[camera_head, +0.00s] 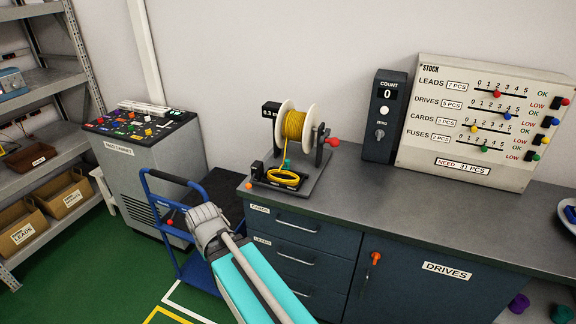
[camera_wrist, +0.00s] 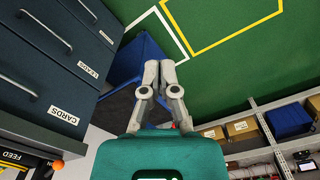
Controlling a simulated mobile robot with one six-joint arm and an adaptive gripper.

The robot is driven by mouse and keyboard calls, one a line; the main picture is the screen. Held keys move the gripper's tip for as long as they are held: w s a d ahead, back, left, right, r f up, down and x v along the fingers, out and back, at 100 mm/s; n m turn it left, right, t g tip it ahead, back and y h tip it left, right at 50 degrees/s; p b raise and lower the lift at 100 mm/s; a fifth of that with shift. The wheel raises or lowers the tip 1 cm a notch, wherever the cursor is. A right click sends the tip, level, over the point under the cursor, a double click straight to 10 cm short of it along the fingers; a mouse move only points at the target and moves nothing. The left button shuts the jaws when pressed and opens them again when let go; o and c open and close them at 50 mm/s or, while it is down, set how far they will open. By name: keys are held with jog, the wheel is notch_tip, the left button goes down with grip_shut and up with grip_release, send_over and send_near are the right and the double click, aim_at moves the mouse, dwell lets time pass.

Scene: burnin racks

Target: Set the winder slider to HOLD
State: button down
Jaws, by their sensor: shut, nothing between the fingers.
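The winder stands on the grey bench, with a white spool (camera_head: 311,122) of yellow cord, a dark base plate (camera_head: 318,172) and a red-knobbed crank (camera_head: 333,142). An orange knob (camera_head: 249,186) sits at its front left corner, probably the slider. No HOLD label is readable. My gripper (camera_wrist: 160,66) is shut and empty, pointing down over the floor. In the head view my arm end is left of the drawers, below and left of the winder.
A blue trolley (camera_head: 196,250) stands close to my arm end, in front of a grey cabinet (camera_head: 160,165). Bench drawers (camera_head: 300,236) are on the right. A COUNT box (camera_head: 384,115) and a STOCK board (camera_head: 485,120) stand behind. The bench front right of the winder is clear.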

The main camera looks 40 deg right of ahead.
dwell(0.5)
jog(key=w+d+r+n+t+h+b, duration=0.1)
jog(key=w+d+h+b, duration=0.3)
jog(key=d, duration=0.5)
jog(key=w+d+r+n+t+h+b, duration=0.1)
jog(key=w+d+t+h+b, duration=0.3)
jog(key=w+d, duration=0.5)
jog(key=w+d+r+n+t+h+b, duration=0.2)
jog(key=w+d+h, duration=0.4)
jog(key=d, duration=0.5)
jog(key=shift+w+d+r+t+h+b, duration=0.15)
jog(key=shift+r+t+h+b, duration=0.15)
jog(key=shift+r+h+b, duration=0.6)
jog(key=shift+w+d+r+n, duration=0.2)
jog(key=shift+r+n, duration=0.05)
jog(key=shift+n, duration=0.15)
jog(key=shift+x, duration=5)
jog(key=shift+a+r, duration=0.1)
jog(key=shift+a, duration=0.1)
